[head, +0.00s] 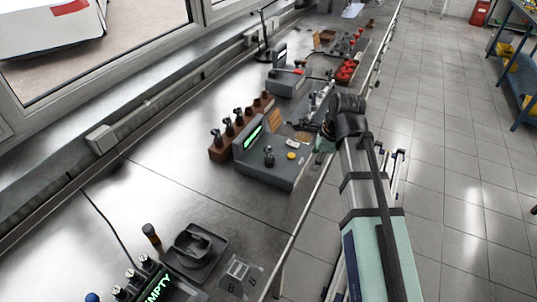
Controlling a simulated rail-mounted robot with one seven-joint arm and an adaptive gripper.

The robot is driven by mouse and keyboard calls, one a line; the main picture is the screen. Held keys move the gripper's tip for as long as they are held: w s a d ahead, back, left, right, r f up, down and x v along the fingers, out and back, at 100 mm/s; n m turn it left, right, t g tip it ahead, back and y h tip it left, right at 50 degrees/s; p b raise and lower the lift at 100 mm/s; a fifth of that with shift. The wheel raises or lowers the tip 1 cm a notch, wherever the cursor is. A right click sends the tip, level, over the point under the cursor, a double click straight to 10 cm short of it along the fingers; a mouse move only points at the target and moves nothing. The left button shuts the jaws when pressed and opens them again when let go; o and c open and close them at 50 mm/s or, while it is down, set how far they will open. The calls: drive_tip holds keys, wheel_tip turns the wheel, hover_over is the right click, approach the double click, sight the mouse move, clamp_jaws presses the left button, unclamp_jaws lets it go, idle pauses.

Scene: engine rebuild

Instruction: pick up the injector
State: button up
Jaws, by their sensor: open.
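Several small dark, silver-topped parts that look like injectors stand upright in a brown block (222,151) on the metal bench. A similar single part (269,156) stands on the grey station with a green display (262,177), just right of the block. I cannot tell which one is the task's injector. My gripper (322,146) is open at the end of my arm, over the bench's right edge beside the grey station. It is small in view, and its fingertips are partly hidden. I see nothing held in it.
A yellow button (292,155) is on the grey station. A second grey station (287,82) and a tray of red parts (346,72) lie farther back. A dark cradle (194,250) and a device reading "EMPTY" (157,286) are in front. The bench (185,195) between them is clear.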

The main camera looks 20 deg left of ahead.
sight(269, 149)
drive_tip(key=s+a+r+m+y, duration=0.1)
drive_tip(key=s+a+r+m, duration=0.2)
drive_tip(key=r, duration=0.4)
drive_tip(key=s+a+r+m, duration=0.1)
drive_tip(key=a+r+m, duration=0.2)
drive_tip(key=a+r, duration=0.35)
drive_tip(key=p+x, duration=0.1)
drive_tip(key=x, duration=0.2)
drive_tip(key=p+x, duration=0.1)
drive_tip(key=x, duration=0.3)
drive_tip(key=p+x, duration=0.1)
drive_tip(key=x, duration=0.2)
drive_tip(key=shift+w+d+f, duration=0.25)
drive_tip(key=shift+w+f, duration=0.05)
drive_tip(key=shift+p+x, duration=1.15)
drive_tip(key=shift+x, duration=1.45)
drive_tip(key=shift+a, duration=0.15)
clamp_jaws()
